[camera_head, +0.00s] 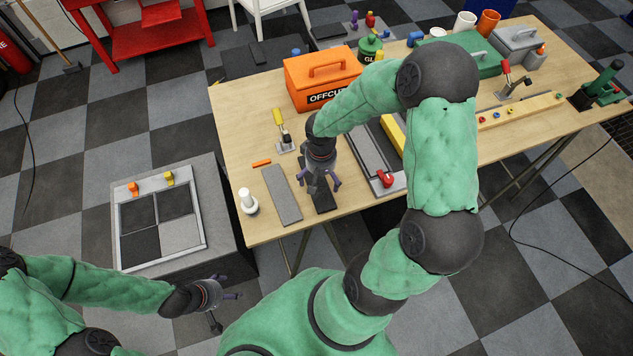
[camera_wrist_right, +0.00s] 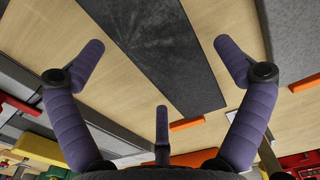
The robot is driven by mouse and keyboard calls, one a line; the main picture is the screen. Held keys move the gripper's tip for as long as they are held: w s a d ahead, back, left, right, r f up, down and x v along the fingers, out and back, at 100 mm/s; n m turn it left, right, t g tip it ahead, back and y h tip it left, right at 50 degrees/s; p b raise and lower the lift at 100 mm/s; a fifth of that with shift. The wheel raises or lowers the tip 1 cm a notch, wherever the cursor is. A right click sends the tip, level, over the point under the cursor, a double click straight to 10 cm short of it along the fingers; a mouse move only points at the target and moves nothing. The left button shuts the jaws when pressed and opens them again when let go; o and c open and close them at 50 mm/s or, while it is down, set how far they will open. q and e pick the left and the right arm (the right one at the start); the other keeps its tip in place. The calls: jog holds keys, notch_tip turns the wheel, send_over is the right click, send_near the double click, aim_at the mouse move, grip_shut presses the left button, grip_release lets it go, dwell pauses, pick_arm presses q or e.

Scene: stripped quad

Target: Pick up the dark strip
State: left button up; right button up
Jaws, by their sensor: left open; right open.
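The dark strip (camera_head: 325,206) lies on the wooden table near its front edge, partly hidden under my right gripper (camera_head: 322,183). In the right wrist view the dark strip (camera_wrist_right: 165,50) runs between the spread fingers of my right gripper (camera_wrist_right: 158,55), which is open and empty above it. I cannot tell how large the gap to the strip is. My left gripper (camera_head: 236,296) is open and empty, low at the left, away from the table.
A lighter grey strip (camera_head: 282,195) lies left of the dark one. A white bottle (camera_head: 248,201), an orange stick (camera_head: 261,163), a yellow-handled clamp (camera_head: 281,130) and a red-handled clamp (camera_head: 386,179) are nearby. The orange offcut box (camera_head: 322,75) stands behind. A framed panel (camera_head: 160,220) sits left.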

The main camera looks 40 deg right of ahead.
jog(key=shift+f, duration=0.1)
jog(key=c, duration=1.1)
jog(key=shift+c, duration=0.2)
